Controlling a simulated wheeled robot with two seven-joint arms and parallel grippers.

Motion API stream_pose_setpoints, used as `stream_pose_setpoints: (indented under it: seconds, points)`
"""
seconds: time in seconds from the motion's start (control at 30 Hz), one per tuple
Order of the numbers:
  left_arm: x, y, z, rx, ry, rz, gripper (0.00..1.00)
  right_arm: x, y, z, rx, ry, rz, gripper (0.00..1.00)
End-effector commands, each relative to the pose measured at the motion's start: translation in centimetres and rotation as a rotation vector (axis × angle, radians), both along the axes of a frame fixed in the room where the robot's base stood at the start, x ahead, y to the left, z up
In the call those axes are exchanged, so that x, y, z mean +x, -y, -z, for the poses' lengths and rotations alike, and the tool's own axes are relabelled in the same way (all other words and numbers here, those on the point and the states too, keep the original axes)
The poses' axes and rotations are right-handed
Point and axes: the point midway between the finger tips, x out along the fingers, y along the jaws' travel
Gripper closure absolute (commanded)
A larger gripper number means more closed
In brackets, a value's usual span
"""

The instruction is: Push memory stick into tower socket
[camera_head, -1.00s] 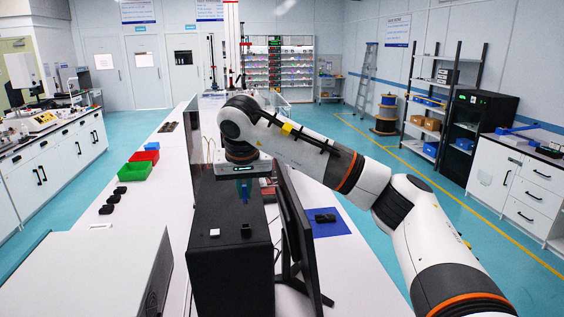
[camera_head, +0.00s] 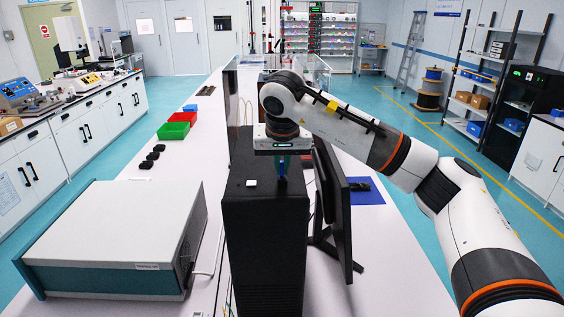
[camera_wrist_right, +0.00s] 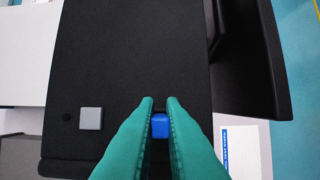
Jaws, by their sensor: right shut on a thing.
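The black tower (camera_head: 258,235) stands on the white bench, with its flat top under my right gripper. My right gripper (camera_head: 283,168) points down, its teal fingers shut on the blue memory stick (camera_wrist_right: 160,128), which shows between the fingertips in the right wrist view. The fingertips are at or just over the tower top, near its right side. The socket is hidden by the fingers and stick, so I cannot tell how deep the stick sits. A small pale square (camera_head: 252,183) lies on the tower top left of the fingers. My left gripper is not in view.
A monitor (camera_head: 333,200) stands close right of the tower. A grey and teal instrument box (camera_head: 120,235) is at left. Green (camera_head: 173,131) and red (camera_head: 183,117) bins and several small black items (camera_head: 153,155) lie on the bench behind it.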

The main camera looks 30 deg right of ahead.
Motion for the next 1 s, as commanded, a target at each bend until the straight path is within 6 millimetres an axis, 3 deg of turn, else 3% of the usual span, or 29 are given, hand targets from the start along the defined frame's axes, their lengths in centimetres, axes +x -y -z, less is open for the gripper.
stream_pose_setpoints:
  seconds: [0.73,0.77,0.87,0.9,1.0]
  points:
    - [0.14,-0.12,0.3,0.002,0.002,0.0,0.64,-0.01,0.02,0.79,0.0,-0.001,0.0,1.0]
    - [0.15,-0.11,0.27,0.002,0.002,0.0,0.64,0.0,0.02,0.74,0.0,-0.001,0.001,0.86]
    - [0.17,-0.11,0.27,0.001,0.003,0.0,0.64,0.0,0.02,0.75,0.0,-0.001,0.0,0.7]
    - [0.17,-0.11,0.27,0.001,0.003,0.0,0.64,0.0,0.03,0.75,0.0,-0.001,0.0,0.66]
    - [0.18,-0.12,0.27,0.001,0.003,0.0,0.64,-0.01,0.03,0.74,0.0,-0.001,0.0,0.66]
